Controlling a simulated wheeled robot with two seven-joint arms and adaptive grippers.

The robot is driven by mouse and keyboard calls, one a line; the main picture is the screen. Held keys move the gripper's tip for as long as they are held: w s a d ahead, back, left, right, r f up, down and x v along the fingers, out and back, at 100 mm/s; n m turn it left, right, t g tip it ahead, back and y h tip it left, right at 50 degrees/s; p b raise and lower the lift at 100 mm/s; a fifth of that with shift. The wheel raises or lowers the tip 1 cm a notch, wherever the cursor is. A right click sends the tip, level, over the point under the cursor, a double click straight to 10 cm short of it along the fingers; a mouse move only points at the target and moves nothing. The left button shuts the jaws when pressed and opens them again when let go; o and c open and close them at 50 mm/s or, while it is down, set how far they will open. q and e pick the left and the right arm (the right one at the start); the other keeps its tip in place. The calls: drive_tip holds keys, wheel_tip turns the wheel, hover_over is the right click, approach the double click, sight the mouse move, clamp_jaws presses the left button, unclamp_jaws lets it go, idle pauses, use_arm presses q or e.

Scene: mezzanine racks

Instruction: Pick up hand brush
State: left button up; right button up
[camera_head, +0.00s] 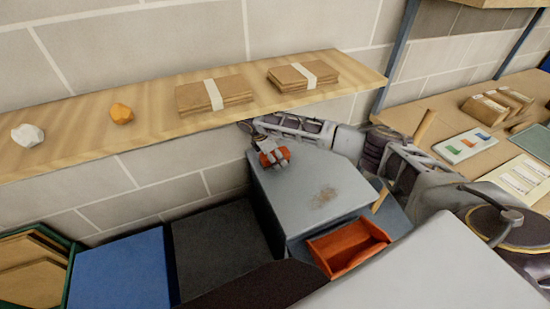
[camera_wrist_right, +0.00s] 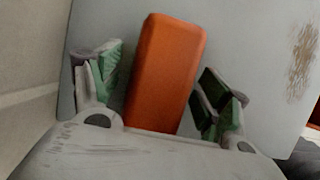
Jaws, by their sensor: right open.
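An orange oblong block, which I take for the hand brush, lies on the grey worktop (camera_head: 315,185) near its far left corner (camera_head: 281,156). Its bristles cannot be made out. My right gripper (camera_head: 268,151) is over it, with the fingers spread. In the right wrist view the orange block (camera_wrist_right: 166,72) lies between the two green-padded fingers (camera_wrist_right: 163,95), with a gap on the right side and a narrower one on the left. My left gripper is not in view.
A brown patch marks the worktop. An orange open tray (camera_head: 348,247) is at its front edge. A wooden shelf (camera_head: 60,140) with packs and two lumps runs along the wall, above and left. Blue (camera_head: 120,270) and dark boxes stand at left. A bench (camera_head: 460,105) is at right.

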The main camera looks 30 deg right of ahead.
drive_tip(key=shift+f, duration=0.1)
idle(0.3)
drive_tip(key=shift+c, duration=0.4)
drive_tip(key=c, duration=1.1)
